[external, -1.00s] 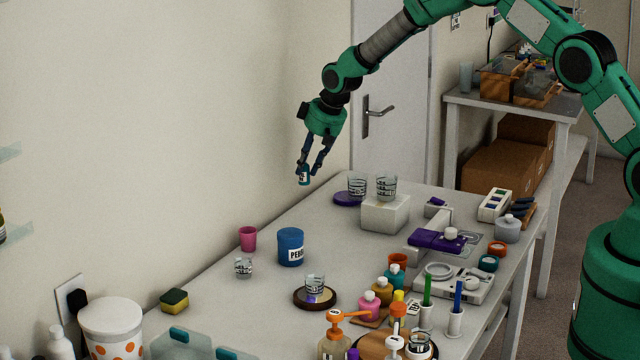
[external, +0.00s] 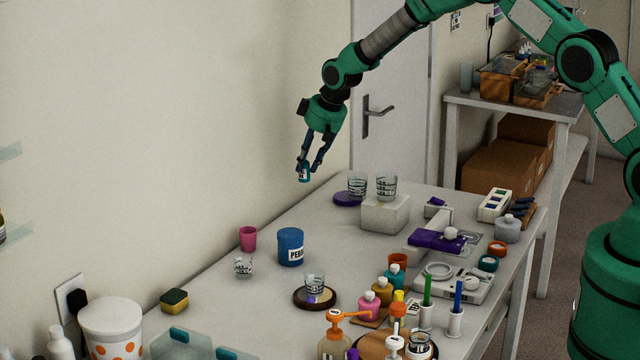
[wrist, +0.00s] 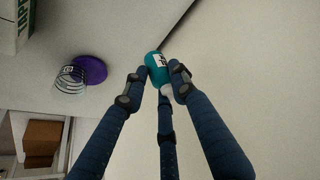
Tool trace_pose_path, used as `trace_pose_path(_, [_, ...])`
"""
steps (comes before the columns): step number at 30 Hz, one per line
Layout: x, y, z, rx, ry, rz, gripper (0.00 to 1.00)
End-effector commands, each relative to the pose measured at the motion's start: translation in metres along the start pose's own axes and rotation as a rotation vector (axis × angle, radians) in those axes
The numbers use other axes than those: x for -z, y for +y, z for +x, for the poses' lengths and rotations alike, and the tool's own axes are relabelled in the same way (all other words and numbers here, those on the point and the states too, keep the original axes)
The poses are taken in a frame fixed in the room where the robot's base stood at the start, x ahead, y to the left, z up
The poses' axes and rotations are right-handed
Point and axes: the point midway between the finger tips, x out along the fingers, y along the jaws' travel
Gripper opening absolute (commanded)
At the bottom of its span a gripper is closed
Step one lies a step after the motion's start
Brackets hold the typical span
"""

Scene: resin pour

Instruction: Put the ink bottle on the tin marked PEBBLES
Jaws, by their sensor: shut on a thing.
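My gripper (external: 309,170) is shut on a small teal ink bottle (external: 304,174) with a white label, held in the air beyond and above the far end of the table. In the wrist view the teal bottle (wrist: 154,68) sits between the fingertips of my gripper (wrist: 160,82), with its white cap toward the palm. The blue tin (external: 290,240) stands upright on the table, below and a little left of the gripper in the external view. Its white label shows "PEB", and the rest is turned out of sight. Its lid looks clear.
A pink cup (external: 248,238) and a small glass beaker (external: 243,267) stand beside the tin. A beaker on a dark round coaster (external: 327,303) is in front. Bottles and pumps crowd the near right.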

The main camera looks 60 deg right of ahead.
Motion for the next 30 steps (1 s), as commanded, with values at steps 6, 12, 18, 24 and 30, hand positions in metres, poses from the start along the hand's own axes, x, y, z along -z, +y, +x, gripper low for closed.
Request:
trace_pose_path(6, [-0.013,-0.02,-0.013,0.0,0.001,-0.003,0.04])
trace_pose_path(12, [-0.034,-0.047,-0.031,-0.002,0.001,-0.006,0.04])
trace_pose_path(18, [-0.06,-0.074,-0.051,-0.002,0.003,-0.009,0.04])
trace_pose_path(24, [-0.09,-0.1,-0.071,0.0,0.005,-0.011,0.04])
trace_pose_path(30, [-0.122,-0.122,-0.089,0.003,0.007,-0.015,0.04])
